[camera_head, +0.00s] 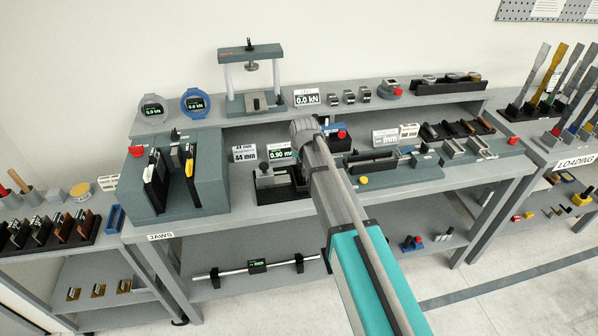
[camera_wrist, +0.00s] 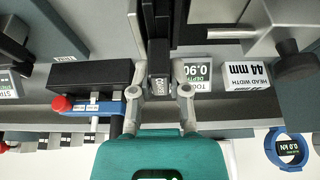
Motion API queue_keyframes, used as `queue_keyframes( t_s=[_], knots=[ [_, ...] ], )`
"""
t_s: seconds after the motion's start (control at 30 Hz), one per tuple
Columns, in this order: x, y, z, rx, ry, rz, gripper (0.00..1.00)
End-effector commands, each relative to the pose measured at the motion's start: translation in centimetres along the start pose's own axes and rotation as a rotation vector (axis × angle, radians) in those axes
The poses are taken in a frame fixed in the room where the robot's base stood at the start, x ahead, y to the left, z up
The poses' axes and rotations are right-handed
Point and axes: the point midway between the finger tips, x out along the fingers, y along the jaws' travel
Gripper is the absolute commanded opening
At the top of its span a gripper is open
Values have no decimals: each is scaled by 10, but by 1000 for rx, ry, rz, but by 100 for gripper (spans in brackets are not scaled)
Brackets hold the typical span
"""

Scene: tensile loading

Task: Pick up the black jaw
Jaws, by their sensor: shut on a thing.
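In the wrist view, my gripper (camera_wrist: 160,93) has its two grey fingers closed on either side of a small dark block, which I take to be the black jaw (camera_wrist: 159,79). Small pale lettering shows on its near face. A dark upright slot or rail adjoins it above in the picture; I cannot tell whether the jaw is still in contact with it. In the head view, my arm hides the fingers and the held jaw, near the middle of the bench beside the touch depth display (camera_head: 281,153).
A small press (camera_head: 250,75) stands on the back shelf. A black tray (camera_head: 450,88) and a grey fixture (camera_head: 372,163) are to the right. A head width sign (camera_wrist: 250,76) is close right of my gripper.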

Motion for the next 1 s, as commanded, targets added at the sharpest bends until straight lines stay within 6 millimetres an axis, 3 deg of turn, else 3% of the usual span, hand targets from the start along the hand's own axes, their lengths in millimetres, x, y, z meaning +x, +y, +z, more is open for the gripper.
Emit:
queue_keyframes(
  t_s=[0.57,1.0],
  knots=[
    [-4,0,-2,1,1,0,0],
    [-31,0,-13,1,1,0,0]
  ],
)
